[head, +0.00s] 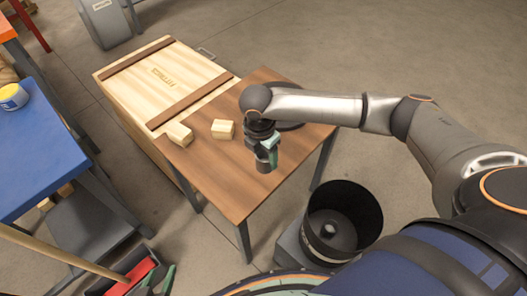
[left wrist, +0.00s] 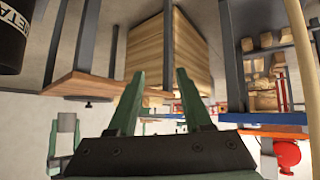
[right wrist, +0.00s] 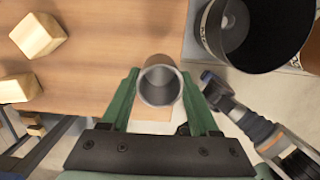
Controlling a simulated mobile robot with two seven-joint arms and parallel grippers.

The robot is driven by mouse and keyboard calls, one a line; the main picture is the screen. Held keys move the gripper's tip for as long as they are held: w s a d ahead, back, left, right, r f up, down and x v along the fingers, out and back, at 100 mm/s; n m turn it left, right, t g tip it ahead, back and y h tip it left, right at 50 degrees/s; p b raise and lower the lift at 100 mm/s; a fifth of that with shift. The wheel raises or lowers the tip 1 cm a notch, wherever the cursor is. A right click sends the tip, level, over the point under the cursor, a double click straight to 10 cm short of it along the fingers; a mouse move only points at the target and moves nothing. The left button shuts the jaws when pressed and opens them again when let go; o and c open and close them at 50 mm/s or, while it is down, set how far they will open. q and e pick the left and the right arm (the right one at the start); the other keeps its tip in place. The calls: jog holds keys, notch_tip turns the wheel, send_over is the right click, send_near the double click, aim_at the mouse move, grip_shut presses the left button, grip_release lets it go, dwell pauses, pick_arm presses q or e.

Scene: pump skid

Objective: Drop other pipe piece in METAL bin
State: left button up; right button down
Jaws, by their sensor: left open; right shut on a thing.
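My right gripper (head: 264,155) is above the brown table and shut on a short grey pipe piece. The pipe piece (right wrist: 159,82) shows open end toward the camera, between the green fingers (right wrist: 160,105) in the right wrist view. My left gripper (head: 155,281) is low at the left, open and empty (left wrist: 160,105).
Two wooden blocks (head: 180,135) (head: 222,129) lie on the table (head: 225,180). A wooden crate (head: 160,80) stands behind it.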

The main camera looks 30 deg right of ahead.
jog(key=s+a+r+p, duration=0.1)
jog(key=s+a+r, duration=0.1)
jog(key=s, duration=0.3)
jog(key=s+a+r+p, duration=0.1)
jog(key=s+r, duration=0.2)
jog(key=s, duration=0.1)
jog(key=shift+s+a+r, duration=0.35)
jog(key=shift+s, duration=0.05)
jog(key=shift+f, duration=0.1)
